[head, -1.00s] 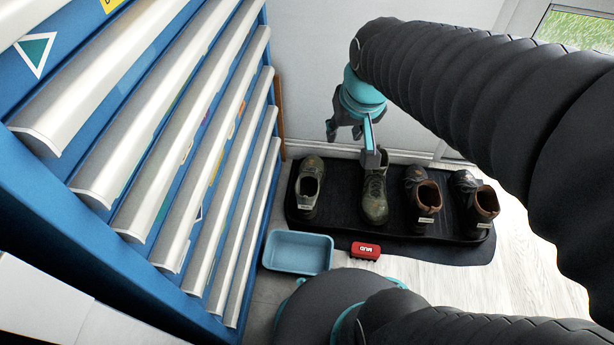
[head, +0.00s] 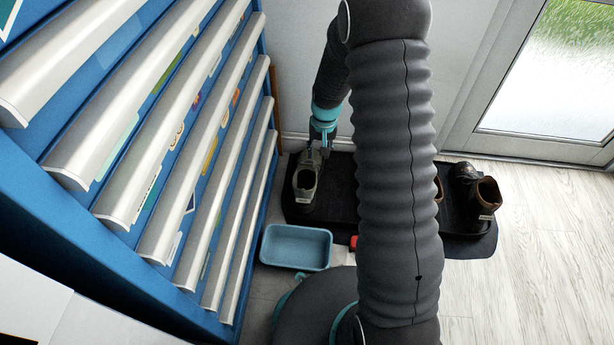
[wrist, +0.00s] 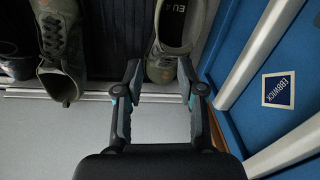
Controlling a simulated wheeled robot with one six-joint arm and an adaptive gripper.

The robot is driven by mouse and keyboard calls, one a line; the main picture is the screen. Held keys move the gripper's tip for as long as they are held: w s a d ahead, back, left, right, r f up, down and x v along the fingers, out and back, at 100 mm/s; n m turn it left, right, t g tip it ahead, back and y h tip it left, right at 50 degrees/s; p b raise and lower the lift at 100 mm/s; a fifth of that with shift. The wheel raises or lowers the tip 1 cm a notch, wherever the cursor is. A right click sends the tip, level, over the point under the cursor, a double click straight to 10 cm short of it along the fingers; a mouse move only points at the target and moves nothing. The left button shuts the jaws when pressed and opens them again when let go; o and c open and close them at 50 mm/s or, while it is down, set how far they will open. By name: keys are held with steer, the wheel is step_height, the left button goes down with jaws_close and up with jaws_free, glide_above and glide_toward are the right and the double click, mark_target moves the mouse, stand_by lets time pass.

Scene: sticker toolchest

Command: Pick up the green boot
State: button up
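Two grey-green shoes show. The left one (head: 304,186) stands on the black tray with its toe toward the wall; in the wrist view it is the right shoe (wrist: 176,38). The other green boot (wrist: 60,48) has its opening toward the wall; my arm hides it in the head view. My gripper (head: 318,149) is at the toe of the left shoe. In the wrist view my gripper (wrist: 159,72) is open, with that toe between its fingertips. I cannot tell whether the fingers touch it.
The black tray (head: 335,205) also bears dark brown boots (head: 474,197) to the right. A blue bin (head: 296,247) and a partly hidden red box (head: 353,243) lie in front. The blue toolchest (head: 255,190) stands close on the left. The wall is just behind the tray.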

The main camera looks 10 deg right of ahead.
mark_target(307, 171)
steer(key=f, duration=0.4)
steer(key=f+b, duration=0.1)
steer(key=f, duration=0.8)
steer(key=shift+w+a+f, duration=0.1)
steer(key=shift+w+a, duration=0.05)
steer(key=shift+w, duration=0.2)
steer(key=shift+w+a+f+b, duration=0.15)
steer(key=shift+f+b, duration=0.25)
steer(key=shift+f, duration=1.15)
steer(key=shift+a+f+b, duration=0.15)
steer(key=shift+f+b, duration=0.2)
steer(key=shift+f, duration=1.2)
jaws_close()
steer(key=shift+r, duration=0.1)
